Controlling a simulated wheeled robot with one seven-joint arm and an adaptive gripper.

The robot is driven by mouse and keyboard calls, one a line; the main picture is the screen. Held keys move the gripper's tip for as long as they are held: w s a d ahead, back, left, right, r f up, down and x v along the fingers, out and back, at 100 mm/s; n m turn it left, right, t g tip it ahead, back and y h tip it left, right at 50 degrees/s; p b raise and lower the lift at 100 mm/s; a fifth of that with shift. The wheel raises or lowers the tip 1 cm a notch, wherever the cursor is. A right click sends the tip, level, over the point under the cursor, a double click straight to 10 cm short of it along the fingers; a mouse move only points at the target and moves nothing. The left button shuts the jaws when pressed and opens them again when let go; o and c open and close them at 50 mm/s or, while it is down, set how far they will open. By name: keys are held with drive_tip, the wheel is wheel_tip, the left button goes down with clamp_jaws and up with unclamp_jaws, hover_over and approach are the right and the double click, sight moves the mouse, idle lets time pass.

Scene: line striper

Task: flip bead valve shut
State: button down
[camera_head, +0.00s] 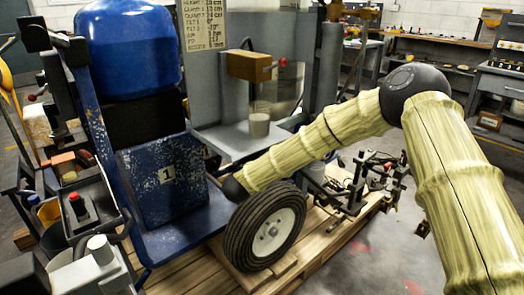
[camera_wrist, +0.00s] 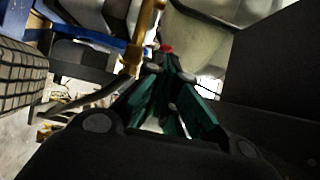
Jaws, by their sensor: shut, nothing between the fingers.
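In the wrist view my gripper (camera_wrist: 168,72) is shut, its dark green fingers brought together at the tips. A small red piece (camera_wrist: 167,47) shows right at or just beyond the fingertips; I cannot tell whether they touch. A brass-coloured upright pipe (camera_wrist: 144,40) stands just left of the fingertips. The red piece may be the bead valve's handle, but its lever position cannot be told. In the head view my arm reaches down behind the black tyre (camera_head: 240,232) of the striper, and the gripper is hidden there.
The tyre also fills the left edge of the wrist view (camera_wrist: 22,95). The striper's blue frame (camera_head: 190,238) and blue tank (camera_head: 128,50) stand left of my arm. A pale rounded surface (camera_wrist: 205,45) lies beyond the fingers. The striper stands on a wooden pallet (camera_head: 190,275).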

idle(0.3)
drive_tip(key=v, duration=1.2)
